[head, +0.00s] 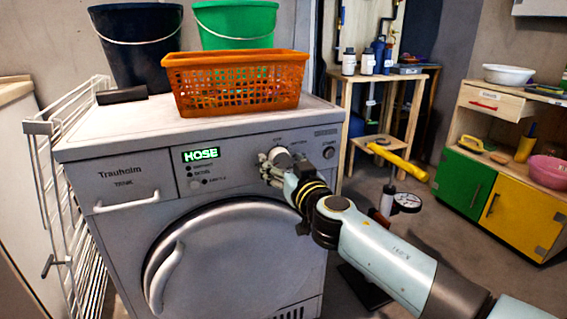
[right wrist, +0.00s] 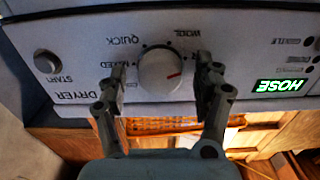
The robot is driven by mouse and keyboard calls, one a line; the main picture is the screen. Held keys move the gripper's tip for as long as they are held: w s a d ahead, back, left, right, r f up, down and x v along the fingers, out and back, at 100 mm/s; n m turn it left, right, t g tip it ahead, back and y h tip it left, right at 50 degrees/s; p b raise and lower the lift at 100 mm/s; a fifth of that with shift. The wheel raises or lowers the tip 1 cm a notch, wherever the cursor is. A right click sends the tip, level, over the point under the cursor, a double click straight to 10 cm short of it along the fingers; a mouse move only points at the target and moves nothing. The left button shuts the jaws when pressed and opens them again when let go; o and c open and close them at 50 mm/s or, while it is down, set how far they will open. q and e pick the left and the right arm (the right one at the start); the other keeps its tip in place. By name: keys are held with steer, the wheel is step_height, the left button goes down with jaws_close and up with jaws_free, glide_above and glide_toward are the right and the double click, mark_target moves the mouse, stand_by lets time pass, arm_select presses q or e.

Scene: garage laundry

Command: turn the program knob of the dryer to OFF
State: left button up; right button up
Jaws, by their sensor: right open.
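The grey dryer (head: 130,195) stands at the left with its round door closed and a green display (head: 201,154) reading HOSE. Its program knob (right wrist: 157,71) is a white round dial with a red mark, which points right in the upside-down right wrist view. QUICK and WOOL labels show around it; a finger partly covers another label, and I cannot see an OFF label. My right gripper (right wrist: 161,84) is open, with one finger on each side of the knob; contact is unclear. In the head view my right gripper (head: 279,167) largely covers the knob. My left gripper is out of view.
An orange basket (head: 238,103), a black bucket (head: 136,52) and a green bucket (head: 235,24) stand on the dryer. A START button (right wrist: 46,62) is beside the knob. A white drying rack (head: 40,128) stands left. A wooden table and cabinet stand right.

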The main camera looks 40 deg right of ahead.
steer(key=c, duration=1.1)
steer(key=shift+c, duration=0.2)
steer(key=shift+n, duration=0.3)
